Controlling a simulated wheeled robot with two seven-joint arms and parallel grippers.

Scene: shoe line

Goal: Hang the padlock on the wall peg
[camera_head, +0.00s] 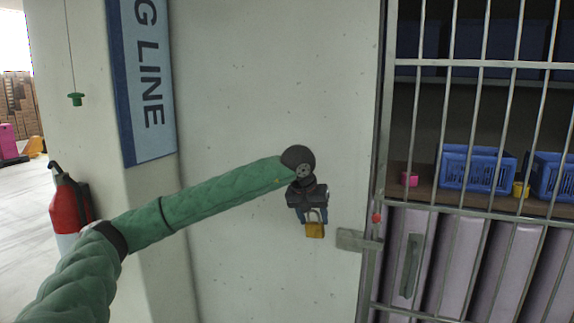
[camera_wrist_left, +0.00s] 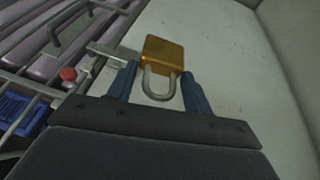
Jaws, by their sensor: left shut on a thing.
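My left gripper (camera_head: 313,213) reaches to the wall in the head view and is shut on the padlock. The padlock has a brass body (camera_head: 314,230) that hangs below the fingers, with its grey shackle between them. In the left wrist view the padlock body (camera_wrist_left: 163,53) shows beyond the fingertips (camera_wrist_left: 160,80), and the U-shaped shackle lies between the two blue fingers. I cannot make out the wall peg; the gripper and arm may hide it. My right gripper is in neither view.
A barred cage door (camera_head: 470,64) with a latch plate (camera_head: 357,241) stands right of the gripper. Behind the bars are blue baskets (camera_head: 468,167) on a shelf. A red fire extinguisher (camera_head: 68,205) is at left. The pale wall (camera_head: 265,70) around the gripper is mostly bare.

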